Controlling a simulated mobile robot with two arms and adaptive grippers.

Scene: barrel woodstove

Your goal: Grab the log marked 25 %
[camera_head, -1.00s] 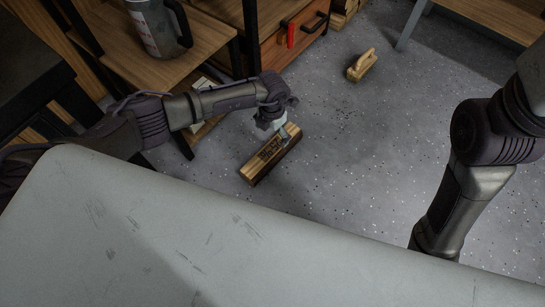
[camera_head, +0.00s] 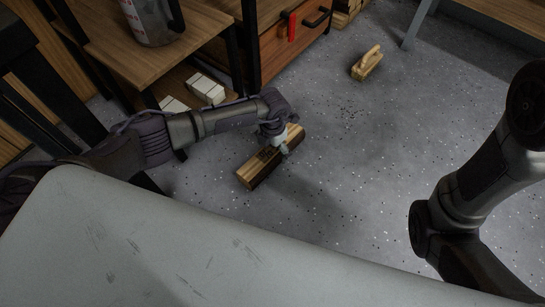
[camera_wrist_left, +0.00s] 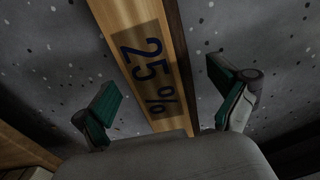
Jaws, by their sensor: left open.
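The log (camera_head: 259,167) is a squared wooden block lying on the grey speckled floor in the head view. In the left wrist view the log (camera_wrist_left: 131,22) shows a dark patch printed "25 %". My left gripper (camera_head: 283,146) is at the log's upper right part in the head view, over its top. In the left wrist view the left gripper (camera_wrist_left: 168,92) is open, with one green-padded finger on each side of the log and visible gaps between. Whether the fingertips reach below the log's top is hard to tell. My right arm is at the right, its gripper out of view.
A wooden shelf unit (camera_head: 205,30) with a metal jug (camera_head: 150,22) and white boxes (camera_head: 207,88) stands at the upper left. The floor right of the log is clear.

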